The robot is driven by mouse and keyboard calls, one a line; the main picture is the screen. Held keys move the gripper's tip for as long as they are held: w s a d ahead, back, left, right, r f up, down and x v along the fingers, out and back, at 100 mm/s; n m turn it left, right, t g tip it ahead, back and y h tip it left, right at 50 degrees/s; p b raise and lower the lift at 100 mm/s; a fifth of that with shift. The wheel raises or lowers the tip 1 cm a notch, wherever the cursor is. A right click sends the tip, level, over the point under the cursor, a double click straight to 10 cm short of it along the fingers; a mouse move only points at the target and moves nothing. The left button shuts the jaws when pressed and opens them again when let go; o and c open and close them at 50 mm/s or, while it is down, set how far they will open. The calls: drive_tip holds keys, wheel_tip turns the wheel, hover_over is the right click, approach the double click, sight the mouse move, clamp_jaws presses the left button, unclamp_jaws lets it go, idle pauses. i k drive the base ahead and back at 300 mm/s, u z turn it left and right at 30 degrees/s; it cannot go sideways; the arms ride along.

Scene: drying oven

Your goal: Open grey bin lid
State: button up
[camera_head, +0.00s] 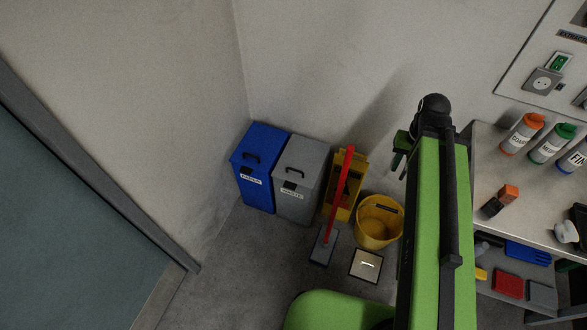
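The grey bin (294,206) stands on the floor near the room corner, right beside a blue bin on its left. Its grey lid (307,152) is closed and has a dark handle (292,171) on top. A white label is on its front. My green arm reaches up on the right side of the view, well to the right of the grey bin. My gripper cannot be made out; the far end of the arm shows only a black joint and a small green part.
The blue bin (256,195) has a closed lid. Right of the grey bin are a yellow container (346,168), a red-handled broom (341,195), a yellow bucket (379,222) and a floor plate (366,265). A workbench (485,170) with bottles stands at right. Floor in front of the bins is clear.

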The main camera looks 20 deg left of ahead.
sight(301, 163)
drive_tip(key=z, duration=0.2)
drive_tip(key=k, duration=0.45)
drive_tip(key=u, duration=1.8)
drive_tip(key=i, duration=0.4)
drive_tip(key=u, duration=0.65)
drive_tip(key=k, duration=0.75)
drive_tip(key=z, duration=0.1)
drive_tip(key=i, duration=1.25)
drive_tip(key=u, duration=0.1)
